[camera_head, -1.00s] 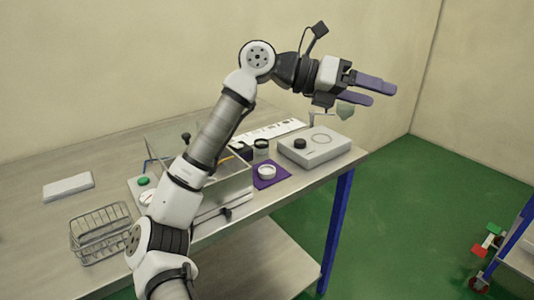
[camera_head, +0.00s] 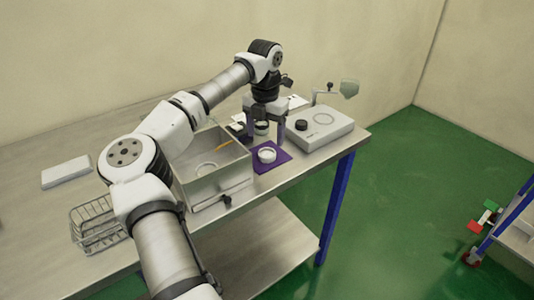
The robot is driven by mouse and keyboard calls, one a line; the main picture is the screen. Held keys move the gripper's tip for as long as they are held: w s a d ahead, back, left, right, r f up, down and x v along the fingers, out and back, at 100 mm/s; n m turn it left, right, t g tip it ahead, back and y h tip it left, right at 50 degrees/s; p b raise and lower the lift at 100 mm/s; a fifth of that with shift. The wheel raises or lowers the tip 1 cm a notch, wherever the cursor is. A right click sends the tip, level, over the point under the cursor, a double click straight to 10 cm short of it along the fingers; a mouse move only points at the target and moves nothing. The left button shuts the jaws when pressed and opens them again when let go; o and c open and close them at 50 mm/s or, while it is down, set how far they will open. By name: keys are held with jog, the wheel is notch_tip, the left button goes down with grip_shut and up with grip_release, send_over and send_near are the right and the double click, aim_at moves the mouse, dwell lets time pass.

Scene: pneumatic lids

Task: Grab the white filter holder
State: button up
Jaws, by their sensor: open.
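A small white round piece, which looks like the white filter holder (camera_head: 267,155), sits on a purple mat (camera_head: 283,157) near the front edge of the table. My gripper (camera_head: 265,139) points down just behind and above it, with its two purple-grey fingers spread apart. Nothing is gripped. A small dark-topped jar (camera_head: 261,127) shows between the fingers; I cannot tell whether it is between them or behind them.
The open clear box (camera_head: 222,185) stands close left of the mat. A grey device with a black knob (camera_head: 320,130) stands to the right. A wire basket (camera_head: 97,222) and a white slab (camera_head: 66,172) are at the left.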

aim_at(267, 155)
jog(key=shift+d+f+p, duration=0.15)
jog(key=shift+f+p, duration=0.45)
jog(key=shift+f, duration=0.9)
jog(key=shift+d+f+p, duration=0.1)
jog(key=shift+f+p, duration=0.5)
jog(key=shift+f, duration=0.85)
jog(key=c, duration=1)
